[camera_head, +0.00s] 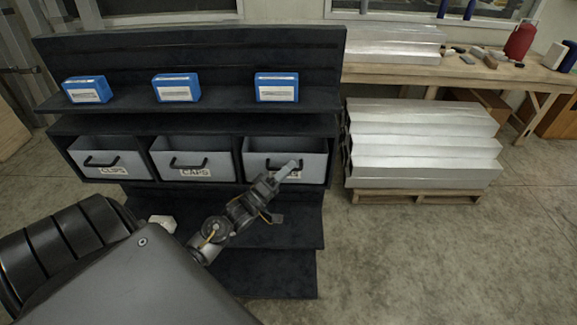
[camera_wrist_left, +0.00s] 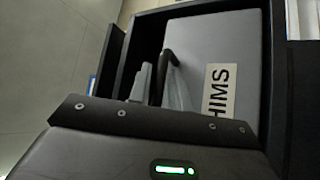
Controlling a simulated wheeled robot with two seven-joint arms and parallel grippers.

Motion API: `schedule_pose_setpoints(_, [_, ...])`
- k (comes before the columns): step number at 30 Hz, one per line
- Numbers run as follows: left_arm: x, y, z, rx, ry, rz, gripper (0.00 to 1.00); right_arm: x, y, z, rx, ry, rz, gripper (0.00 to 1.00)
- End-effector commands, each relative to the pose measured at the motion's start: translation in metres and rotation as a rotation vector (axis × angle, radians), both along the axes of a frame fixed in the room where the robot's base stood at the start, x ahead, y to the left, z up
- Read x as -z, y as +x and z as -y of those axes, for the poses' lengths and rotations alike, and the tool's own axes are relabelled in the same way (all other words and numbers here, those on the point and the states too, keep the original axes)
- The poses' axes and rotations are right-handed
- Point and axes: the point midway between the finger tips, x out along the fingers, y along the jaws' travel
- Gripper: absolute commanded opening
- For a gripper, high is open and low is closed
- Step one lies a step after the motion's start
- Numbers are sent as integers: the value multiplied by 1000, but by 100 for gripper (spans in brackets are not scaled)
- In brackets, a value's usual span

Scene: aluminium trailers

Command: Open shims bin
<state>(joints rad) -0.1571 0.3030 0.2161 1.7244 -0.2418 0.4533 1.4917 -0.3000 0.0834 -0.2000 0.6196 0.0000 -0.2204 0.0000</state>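The shims bin (camera_head: 312,166) is the rightmost grey bin in the dark rack and sits in its slot. Its label is partly covered in the head view; in the left wrist view, the bin front (camera_wrist_left: 215,50) shows the letters "HIMS". My left gripper (camera_head: 287,170) is at the front of this bin. In the left wrist view, its two pale fingers (camera_wrist_left: 158,86) are on either side of the black handle (camera_wrist_left: 168,58). The gap between them looks dark, and I cannot tell whether they press on the handle. My right gripper is not in view.
The caps bin (camera_head: 190,150) and another labelled bin (camera_head: 92,150) are to the left in the rack (camera_head: 60,127). Three blue boxes (camera_head: 276,87) stand on the shelf above. Stacked aluminium pieces (camera_head: 420,150) lie on a pallet at right. Floor in front of the pallet is clear.

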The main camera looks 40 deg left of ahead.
Motion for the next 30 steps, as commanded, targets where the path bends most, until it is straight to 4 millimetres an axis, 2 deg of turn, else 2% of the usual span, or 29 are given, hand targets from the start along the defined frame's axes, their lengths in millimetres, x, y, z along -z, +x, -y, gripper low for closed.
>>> schedule_pose_setpoints(10, [-1, 4, 1, 0, 0, -1, 20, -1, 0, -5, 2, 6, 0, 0])
schedule_pose_setpoints(15, [-1, 4, 1, 0, 0, -1, 0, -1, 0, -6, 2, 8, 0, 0])
schedule_pose_setpoints(25, [-1, 4, 2, 2, 2, 0, 0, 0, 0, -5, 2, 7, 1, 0])
schedule_pose_setpoints(30, [4, 8, 13, 19, 19, 25, 0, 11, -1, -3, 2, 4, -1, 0])
